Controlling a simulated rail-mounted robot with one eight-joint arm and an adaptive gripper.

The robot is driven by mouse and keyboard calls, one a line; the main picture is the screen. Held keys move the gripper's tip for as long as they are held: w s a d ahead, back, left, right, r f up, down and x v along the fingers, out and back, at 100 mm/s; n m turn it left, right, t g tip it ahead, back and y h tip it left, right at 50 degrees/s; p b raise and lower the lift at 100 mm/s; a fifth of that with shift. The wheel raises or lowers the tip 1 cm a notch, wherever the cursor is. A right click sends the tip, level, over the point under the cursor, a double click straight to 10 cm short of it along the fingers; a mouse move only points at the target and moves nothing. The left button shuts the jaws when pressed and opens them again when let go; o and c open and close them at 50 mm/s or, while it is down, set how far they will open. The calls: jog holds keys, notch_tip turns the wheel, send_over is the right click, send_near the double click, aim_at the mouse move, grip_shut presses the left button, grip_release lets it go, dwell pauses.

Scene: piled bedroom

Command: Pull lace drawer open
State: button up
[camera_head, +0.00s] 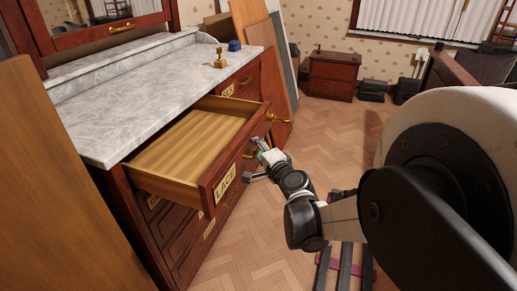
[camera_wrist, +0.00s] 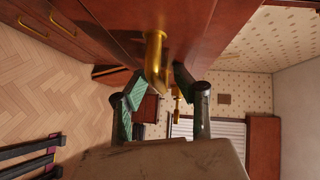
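The lace drawer (camera_head: 190,190), a wooden box with a dark red front and a "LACE" label (camera_head: 225,183), is pulled well out of the dresser and looks empty. My gripper (camera_head: 256,160) is at the right part of its front. In the wrist view, the drawer's curved brass handle (camera_wrist: 156,55) stands out from the red drawer front (camera_wrist: 130,18). My gripper's fingers (camera_wrist: 158,92), with green pads, are spread apart, with the handle's end between or just beyond them. I cannot tell whether either finger touches the handle.
The dresser's marble top (camera_head: 140,85) holds a brass object (camera_head: 219,60) and a small blue object (camera_head: 234,45). A wooden panel (camera_head: 60,180) stands at the left. The parquet floor (camera_head: 330,135) behind my gripper is open.

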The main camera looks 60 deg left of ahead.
jog(key=shift+d, duration=0.1)
jog(key=v, duration=1.1)
jog(key=shift+d, duration=0.4)
